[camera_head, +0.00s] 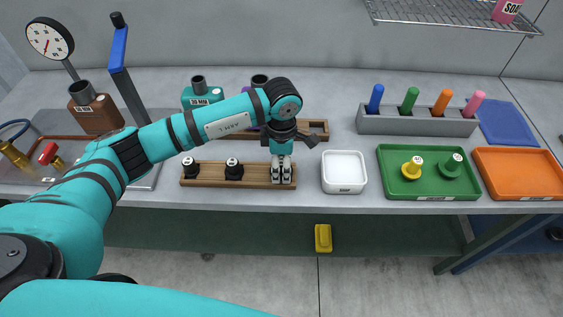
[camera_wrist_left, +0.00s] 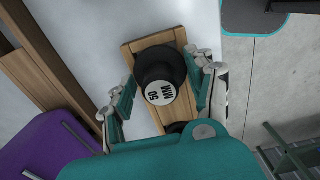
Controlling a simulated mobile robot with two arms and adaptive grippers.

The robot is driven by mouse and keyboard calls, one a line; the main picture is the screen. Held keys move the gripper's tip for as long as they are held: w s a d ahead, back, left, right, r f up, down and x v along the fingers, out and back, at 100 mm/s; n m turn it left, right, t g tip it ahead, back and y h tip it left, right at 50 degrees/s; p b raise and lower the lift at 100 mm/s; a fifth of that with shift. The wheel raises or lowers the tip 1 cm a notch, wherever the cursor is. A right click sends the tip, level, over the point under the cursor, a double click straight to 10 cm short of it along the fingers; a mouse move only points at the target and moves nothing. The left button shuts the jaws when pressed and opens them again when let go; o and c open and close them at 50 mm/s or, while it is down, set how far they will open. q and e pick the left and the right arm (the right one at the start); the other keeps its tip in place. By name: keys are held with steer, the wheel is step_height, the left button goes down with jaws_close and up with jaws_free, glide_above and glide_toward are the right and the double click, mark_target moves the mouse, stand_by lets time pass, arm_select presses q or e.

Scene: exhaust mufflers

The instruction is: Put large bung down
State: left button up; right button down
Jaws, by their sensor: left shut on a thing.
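The large bung (camera_wrist_left: 158,78) is black with a white cap marked "50 MM". In the left wrist view it sits between the two fingers of my left gripper (camera_head: 281,172), which is shut on it. The bung is over or in the right end of the front wooden rack (camera_head: 212,181), which also shows in the left wrist view (camera_wrist_left: 128,50). In the head view the fingers hide it. I cannot tell whether it is fully seated. My right gripper is not in view.
Two black bungs (camera_head: 234,170) stand further left in the rack. A white square tray (camera_head: 344,172) is close to the right. A green tray (camera_head: 430,190) holds a yellow and a green bung. Muffler boxes and a second rack (camera_head: 318,128) stand behind my arm.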

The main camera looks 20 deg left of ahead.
arm_select(q)
steer(key=shift+f+b, duration=0.45)
steer(key=shift+b, duration=0.1)
steer(key=o, duration=1.6)
steer(key=shift+c, duration=0.2)
steer(key=shift+r, duration=0.15)
steer(key=shift+r+p, duration=0.3)
steer(key=shift+p, duration=0.2)
steer(key=shift+r, duration=0.35)
step_height(320, 180, up, 10)
steer(key=b, duration=0.3)
steer(key=shift+r, duration=0.75)
